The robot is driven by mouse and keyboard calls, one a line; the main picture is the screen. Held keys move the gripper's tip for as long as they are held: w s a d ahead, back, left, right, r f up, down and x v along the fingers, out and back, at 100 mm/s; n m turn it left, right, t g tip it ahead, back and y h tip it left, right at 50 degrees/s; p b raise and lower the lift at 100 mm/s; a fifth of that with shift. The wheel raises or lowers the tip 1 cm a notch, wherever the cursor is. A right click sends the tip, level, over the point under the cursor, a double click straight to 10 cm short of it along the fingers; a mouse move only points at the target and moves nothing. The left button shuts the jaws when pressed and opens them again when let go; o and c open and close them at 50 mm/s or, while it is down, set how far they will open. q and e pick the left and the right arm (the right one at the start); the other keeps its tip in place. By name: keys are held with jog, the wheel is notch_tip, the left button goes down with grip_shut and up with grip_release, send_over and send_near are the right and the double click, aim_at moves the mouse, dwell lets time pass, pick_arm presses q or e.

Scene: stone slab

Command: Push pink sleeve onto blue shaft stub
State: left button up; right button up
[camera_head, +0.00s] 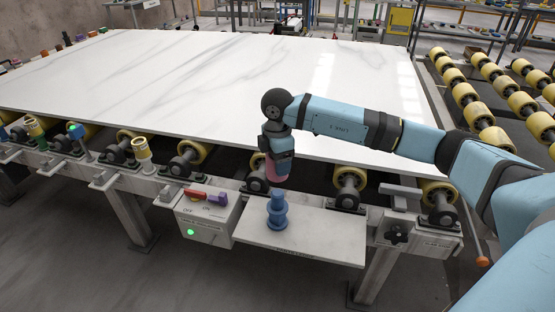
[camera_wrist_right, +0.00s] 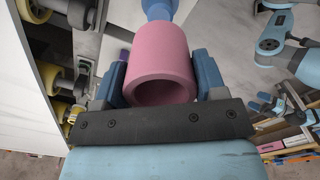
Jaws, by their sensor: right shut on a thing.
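My right gripper (camera_head: 275,179) points down above the small white shelf and is shut on the pink sleeve (camera_wrist_right: 158,58). In the right wrist view its two blue fingers sit on either side of the sleeve, and the sleeve's near end is open and hollow. The blue shaft stub (camera_head: 277,212) stands upright on the shelf, with wider rings along it. The sleeve is right above the stub's top and roughly in line with it. The stub (camera_wrist_right: 159,8) also shows beyond the sleeve's far end. Whether the two overlap, I cannot tell.
The white shelf (camera_head: 310,240) is bare around the stub. A switch box (camera_head: 207,222) with a green light and red and purple parts stands left of it. A large marble slab (camera_head: 200,85) lies behind on yellow rollers. A yellow sleeve (camera_head: 143,153) stands farther left.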

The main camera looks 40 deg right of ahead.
jog(key=b, duration=0.2)
send_over(278, 192)
jog(key=shift+a+f, duration=0.1)
jog(key=shift+f, duration=2.45)
jog(key=shift+f+b, duration=0.35)
pick_arm(q)
jog(key=shift+w+d+f, duration=0.1)
jog(key=shift+w+f, duration=0.05)
jog(key=shift+f, duration=0.15)
jog(key=shift+f, duration=0.15)
jog(key=shift+r+p, duration=0.45)
jog(key=shift+p, duration=0.05)
jog(key=shift+f+b, duration=1.35)
pick_arm(e)
jog(key=shift+f, duration=2.7)
